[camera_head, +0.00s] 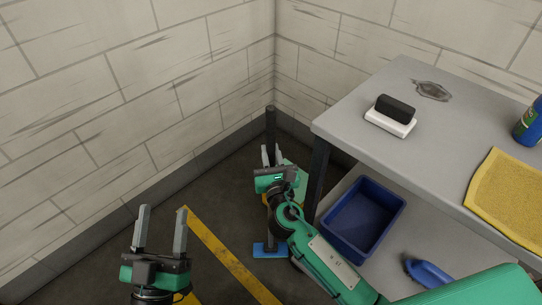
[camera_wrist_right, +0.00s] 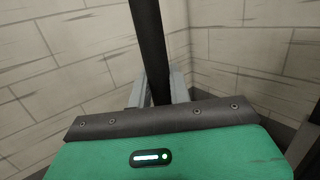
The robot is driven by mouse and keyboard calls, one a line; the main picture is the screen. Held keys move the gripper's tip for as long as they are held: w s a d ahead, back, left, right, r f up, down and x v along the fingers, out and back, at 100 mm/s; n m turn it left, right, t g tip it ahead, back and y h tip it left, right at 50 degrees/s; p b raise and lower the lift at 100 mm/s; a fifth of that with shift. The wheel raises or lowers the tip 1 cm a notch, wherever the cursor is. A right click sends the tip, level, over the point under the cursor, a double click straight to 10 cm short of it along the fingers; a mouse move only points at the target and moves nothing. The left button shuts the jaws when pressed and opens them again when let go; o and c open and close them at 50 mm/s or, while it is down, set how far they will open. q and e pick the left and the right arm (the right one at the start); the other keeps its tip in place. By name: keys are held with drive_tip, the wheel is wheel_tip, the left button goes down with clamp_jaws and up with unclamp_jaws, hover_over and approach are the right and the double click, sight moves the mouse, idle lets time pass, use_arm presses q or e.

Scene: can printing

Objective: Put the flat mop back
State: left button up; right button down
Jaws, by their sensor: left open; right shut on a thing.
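The flat mop has a dark upright pole (camera_head: 270,122) and a blue flat head (camera_head: 267,250) on the floor, near the wall corner beside the table. My right gripper (camera_head: 271,152) is shut on the pole above its middle. In the right wrist view the pole (camera_wrist_right: 149,45) stands between the fingers of my right gripper (camera_wrist_right: 160,90), leaning slightly. My own arm hides part of the lower pole and some of the head. My left gripper (camera_head: 162,212) is open and empty, left of the mop over the floor.
A grey table (camera_head: 345,125) at the right holds a black-and-white eraser-like block (camera_head: 391,115), a grey scrap (camera_head: 432,90), a yellow cloth (camera_head: 510,200) and a blue bottle (camera_head: 530,125). A blue bin (camera_head: 360,222) and a blue brush-like object (camera_head: 428,274) sit on its lower shelf. Block walls meet behind the mop.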

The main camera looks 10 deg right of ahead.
use_arm(q)
drive_tip(key=shift+r, duration=0.3)
drive_tip(key=shift+s+a+t, duration=0.1)
drive_tip(key=shift+t, duration=0.2)
use_arm(e)
drive_tip(key=shift+f, duration=0.1)
drive_tip(key=c, duration=1.3)
unclamp_jaws()
use_arm(q)
drive_tip(key=shift+r, duration=0.2)
